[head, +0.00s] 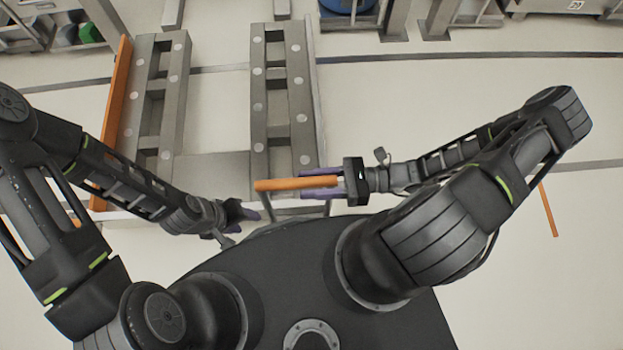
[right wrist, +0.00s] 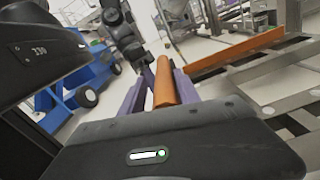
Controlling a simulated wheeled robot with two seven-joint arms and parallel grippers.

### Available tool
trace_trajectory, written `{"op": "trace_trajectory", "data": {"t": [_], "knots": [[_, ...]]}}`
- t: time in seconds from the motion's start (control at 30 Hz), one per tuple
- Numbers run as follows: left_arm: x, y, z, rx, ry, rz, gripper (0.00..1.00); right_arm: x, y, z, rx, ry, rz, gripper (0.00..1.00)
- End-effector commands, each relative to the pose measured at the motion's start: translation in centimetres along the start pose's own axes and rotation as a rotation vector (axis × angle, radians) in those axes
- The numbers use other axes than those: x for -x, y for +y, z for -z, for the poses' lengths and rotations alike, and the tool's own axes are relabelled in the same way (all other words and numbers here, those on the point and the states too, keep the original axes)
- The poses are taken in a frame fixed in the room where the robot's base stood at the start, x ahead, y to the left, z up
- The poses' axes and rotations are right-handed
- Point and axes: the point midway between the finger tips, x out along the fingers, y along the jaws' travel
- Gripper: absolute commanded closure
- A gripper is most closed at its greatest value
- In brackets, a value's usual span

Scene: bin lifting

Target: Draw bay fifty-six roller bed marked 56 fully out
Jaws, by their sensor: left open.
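The roller bed (head: 258,135) is a grey steel frame with two roller rails, lying ahead of my body in the head view. An orange handle bar (head: 285,184) lies crosswise at its near right end. My right gripper (head: 312,184) has its purple fingers along both sides of the orange bar and looks shut on it. The bar also shows between the fingers in the right wrist view (right wrist: 165,88). My left gripper (head: 250,212) is open and empty, left of the bar near the bed's front edge. No number 56 is readable.
An orange side rail (head: 118,100) runs along the bed's left side, and shows in the right wrist view (right wrist: 240,55). A blue wheeled cart (right wrist: 85,80) stands at the left there. Shelves and a blue round object (head: 347,5) are at the back. The floor to the right is mostly clear.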

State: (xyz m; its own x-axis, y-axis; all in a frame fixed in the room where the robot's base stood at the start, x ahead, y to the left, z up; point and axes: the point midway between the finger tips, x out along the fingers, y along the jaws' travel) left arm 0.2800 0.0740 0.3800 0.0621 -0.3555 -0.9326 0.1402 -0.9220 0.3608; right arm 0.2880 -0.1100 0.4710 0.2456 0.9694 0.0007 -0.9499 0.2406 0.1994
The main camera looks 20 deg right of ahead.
Motion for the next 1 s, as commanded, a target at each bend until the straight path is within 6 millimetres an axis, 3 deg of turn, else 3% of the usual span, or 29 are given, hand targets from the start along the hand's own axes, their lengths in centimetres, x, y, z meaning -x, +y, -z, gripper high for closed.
{"op": "trace_trajectory", "data": {"t": [0.1,0.47,1.0], "knots": [[0.0,0.0,0.0,0.000,0.000,0.000,0.53,0.0,-0.1,0.0,0.001,0.001,0.001,0.53],[0.0,0.0,0.0,0.000,-0.001,0.000,0.53,0.5,-0.2,0.0,0.004,0.002,0.003,0.53],[0.3,0.1,0.0,0.000,-0.001,0.000,0.53,7.6,-0.1,0.0,0.002,0.002,0.002,0.53]]}}
